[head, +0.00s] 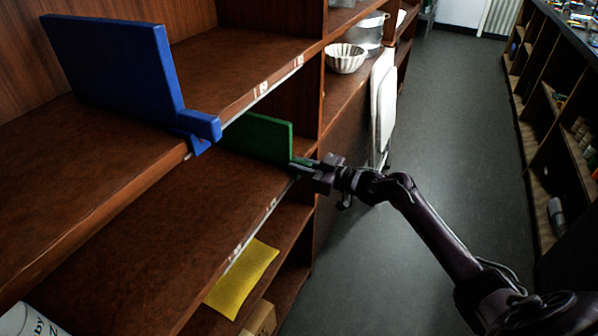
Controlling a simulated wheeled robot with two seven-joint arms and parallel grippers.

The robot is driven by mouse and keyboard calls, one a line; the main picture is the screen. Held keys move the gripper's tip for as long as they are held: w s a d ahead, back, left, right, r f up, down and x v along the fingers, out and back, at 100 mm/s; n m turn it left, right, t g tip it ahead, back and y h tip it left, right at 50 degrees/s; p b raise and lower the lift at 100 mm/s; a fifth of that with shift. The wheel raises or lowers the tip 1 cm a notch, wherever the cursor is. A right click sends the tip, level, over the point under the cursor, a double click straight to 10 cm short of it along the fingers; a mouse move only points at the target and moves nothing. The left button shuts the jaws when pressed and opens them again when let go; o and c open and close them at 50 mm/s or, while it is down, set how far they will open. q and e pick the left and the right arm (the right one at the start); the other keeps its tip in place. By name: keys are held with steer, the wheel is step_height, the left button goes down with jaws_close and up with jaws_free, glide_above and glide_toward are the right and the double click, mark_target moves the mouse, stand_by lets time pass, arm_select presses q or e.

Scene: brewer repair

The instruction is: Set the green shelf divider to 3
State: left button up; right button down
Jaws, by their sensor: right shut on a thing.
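The green shelf divider (262,137) stands upright on the middle shelf (170,215), partly hidden under the upper shelf. My right gripper (305,165) is shut on the divider's front end at the shelf edge. White number labels run along the shelf's front edge (238,248), but they are too small to read surely. My left gripper is not in view.
A blue divider (125,70) stands on the upper shelf (235,60), its front clip over the edge. A fluted white bowl (345,58) is further back. The grey floor (440,130) is open.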

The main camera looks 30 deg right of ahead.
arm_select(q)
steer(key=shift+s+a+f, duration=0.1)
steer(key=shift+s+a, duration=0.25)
arm_select(e)
steer(key=shift+w+d+r, duration=0.1)
steer(key=shift+d+r, duration=0.05)
steer(key=shift+d, duration=0.05)
steer(key=c, duration=1.4)
jaws_free()
steer(key=shift+w+d, duration=0.1)
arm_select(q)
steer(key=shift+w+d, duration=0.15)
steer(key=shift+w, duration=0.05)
arm_select(e)
steer(key=shift+o, duration=0.2)
steer(key=shift+s+f, duration=0.2)
steer(key=shift+s, duration=0.05)
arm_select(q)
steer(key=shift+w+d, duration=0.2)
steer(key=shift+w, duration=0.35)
arm_select(e)
steer(key=v, duration=0.7)
steer(key=shift+d, duration=0.2)
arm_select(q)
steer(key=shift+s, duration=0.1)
arm_select(e)
steer(key=shift+s, duration=0.1)
